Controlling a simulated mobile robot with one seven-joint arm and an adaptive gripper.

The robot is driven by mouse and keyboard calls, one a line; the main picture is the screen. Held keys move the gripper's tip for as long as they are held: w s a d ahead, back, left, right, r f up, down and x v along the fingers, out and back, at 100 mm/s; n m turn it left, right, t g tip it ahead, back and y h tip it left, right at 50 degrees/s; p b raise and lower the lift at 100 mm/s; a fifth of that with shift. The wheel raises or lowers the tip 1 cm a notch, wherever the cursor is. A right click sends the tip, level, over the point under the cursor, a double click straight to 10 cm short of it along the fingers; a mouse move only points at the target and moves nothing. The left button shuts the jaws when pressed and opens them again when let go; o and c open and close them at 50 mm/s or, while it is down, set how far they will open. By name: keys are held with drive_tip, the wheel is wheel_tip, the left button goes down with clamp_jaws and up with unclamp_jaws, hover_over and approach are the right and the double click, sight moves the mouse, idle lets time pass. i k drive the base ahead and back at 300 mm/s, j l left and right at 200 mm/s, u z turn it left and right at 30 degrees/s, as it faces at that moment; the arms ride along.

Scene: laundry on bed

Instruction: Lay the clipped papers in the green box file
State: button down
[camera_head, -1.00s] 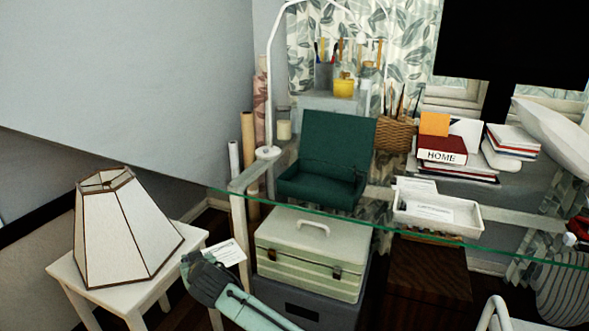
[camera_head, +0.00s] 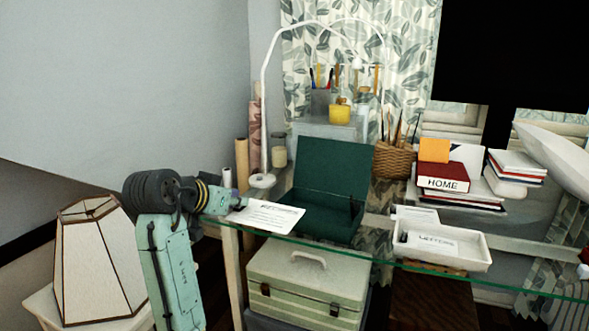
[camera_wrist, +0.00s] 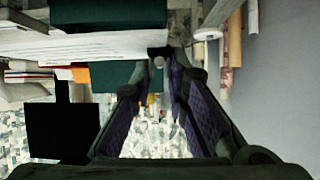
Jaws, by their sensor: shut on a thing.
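The green box file (camera_head: 328,172) stands on the glass desk with its lid up and its open tray facing me. The clipped papers (camera_head: 272,216) are a white printed sheet or thin stack, held roughly flat at the tray's front left. They overlap the box's near left corner in the head view; whether they touch it I cannot tell. My gripper (camera_head: 238,205) is shut on their left end. In the wrist view, the papers' pale edge (camera_wrist: 95,46) runs to the fingertips (camera_wrist: 160,58), with green of the box behind (camera_wrist: 108,76). The clip is not clear.
A white letter tray (camera_head: 440,256) stands right of the box, with books (camera_head: 443,178) and a wicker pen basket (camera_head: 393,160) behind. A white lamp arm (camera_head: 265,110) rises left of the box. A lampshade (camera_head: 95,265) stands at lower left.

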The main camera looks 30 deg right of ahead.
sight(355, 205)
drive_tip(key=i+l, duration=0.15)
drive_tip(key=l, duration=0.2)
drive_tip(key=i+l, duration=0.15)
drive_tip(key=l, duration=0.2)
drive_tip(key=i+l, duration=0.2)
drive_tip(key=l, duration=0.15)
